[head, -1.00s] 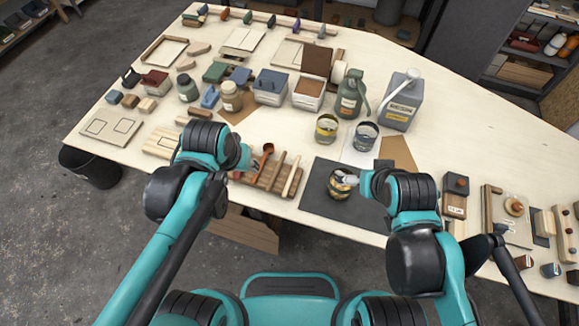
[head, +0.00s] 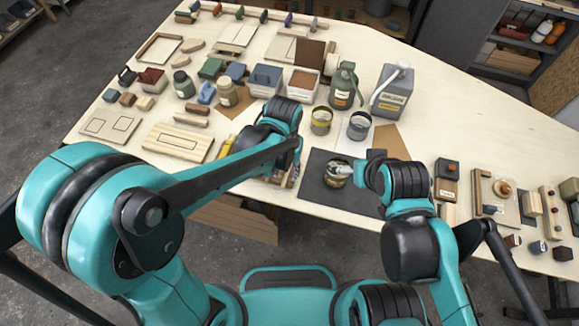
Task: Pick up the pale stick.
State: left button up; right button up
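My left gripper (head: 294,160) is over the wooden rack (head: 255,166) near the table's front edge. My own arm and wrist hide most of the gripper and most of the rack, so I cannot see whether its fingers are open or shut. The pale stick is not clearly visible; it lay at the rack's right end in the earlier view, where my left gripper now is. My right gripper (head: 352,171) is at a small open tin (head: 336,173) on the dark mat (head: 316,189). Its fingers are too small and covered to read.
Two open tins, one yellow-banded (head: 321,121) and one dark (head: 359,126), stand behind the mat. A green canister (head: 345,88) and a grey jug (head: 391,90) stand farther back. A pale board (head: 178,142) lies left of my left arm.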

pick_arm(q)
notch_tip(320, 180, down, 2)
jog(key=shift+f, duration=0.15)
grip_shut()
dwell(0.3)
